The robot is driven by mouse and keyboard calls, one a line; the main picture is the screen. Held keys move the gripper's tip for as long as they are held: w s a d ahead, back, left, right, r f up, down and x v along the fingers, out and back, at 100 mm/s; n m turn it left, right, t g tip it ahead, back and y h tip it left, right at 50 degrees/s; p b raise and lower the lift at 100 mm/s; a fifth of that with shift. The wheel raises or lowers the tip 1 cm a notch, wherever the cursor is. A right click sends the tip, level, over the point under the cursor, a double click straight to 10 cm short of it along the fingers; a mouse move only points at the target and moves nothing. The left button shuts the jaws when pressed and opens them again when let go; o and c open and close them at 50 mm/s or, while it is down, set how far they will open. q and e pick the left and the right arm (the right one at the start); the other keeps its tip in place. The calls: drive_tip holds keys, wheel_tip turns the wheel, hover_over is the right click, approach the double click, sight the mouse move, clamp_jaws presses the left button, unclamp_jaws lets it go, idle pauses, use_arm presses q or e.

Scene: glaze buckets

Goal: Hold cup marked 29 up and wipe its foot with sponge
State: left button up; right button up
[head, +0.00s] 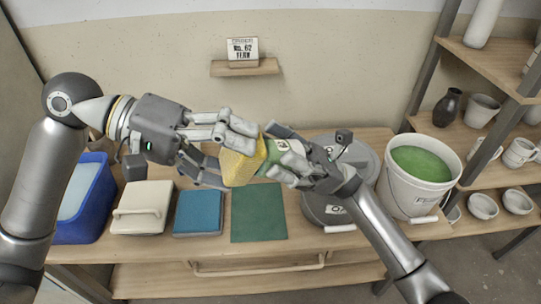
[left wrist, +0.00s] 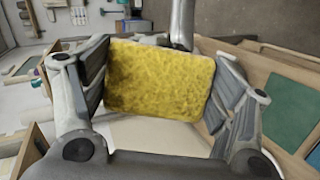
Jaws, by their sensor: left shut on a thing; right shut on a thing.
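My left gripper (head: 232,150) is shut on a yellow sponge (head: 242,163). The sponge also fills the middle of the left wrist view (left wrist: 160,80), between the two fingers (left wrist: 158,95). My right gripper (head: 280,158) is shut on a green and white cup (head: 266,146), held tilted on its side above the table. The sponge is right against or just in front of the cup's left end; I cannot tell if they touch. The cup's foot and most of its body are hidden by the sponge and fingers. Its number is not readable.
On the wooden table (head: 372,228) are a blue tub (head: 82,205), a pale lidded box (head: 142,222), a blue pad (head: 198,212), a green mat (head: 258,215) and a grey lidded bucket (head: 325,210). A white bucket of green glaze (head: 405,198) stands right. Shelves with pottery are beyond.

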use_arm(q)
drive_tip(key=shift+d+r, duration=0.3)
drive_tip(key=shift+r, duration=0.45)
drive_tip(key=shift+s+a+f, duration=0.1)
drive_tip(key=shift+a+f, duration=0.15)
drive_tip(key=shift+f, duration=0.35)
drive_tip(key=shift+a+f, duration=0.2)
drive_tip(key=shift+f, duration=0.45)
drive_tip(key=shift+s+a+f, duration=0.1)
drive_tip(key=shift+a+f, duration=0.15)
drive_tip(key=shift+f, duration=0.35)
drive_tip(key=shift+w+d+r, duration=0.1)
drive_tip(key=shift+d+r, duration=0.15)
drive_tip(key=shift+r, duration=0.35)
drive_tip(key=shift+w+d+r, duration=0.1)
drive_tip(key=shift+d+r, duration=0.1)
drive_tip(key=shift+r, duration=0.45)
drive_tip(key=shift+w+d+r, duration=0.1)
drive_tip(key=shift+d+r, duration=0.15)
drive_tip(key=shift+r, duration=0.35)
drive_tip(key=shift+a, duration=0.1)
drive_tip(key=s+a+r, duration=0.2)
drive_tip(key=a, duration=1.6)
drive_tip(key=shift+r, duration=0.2)
drive_tip(key=shift+a, duration=0.1)
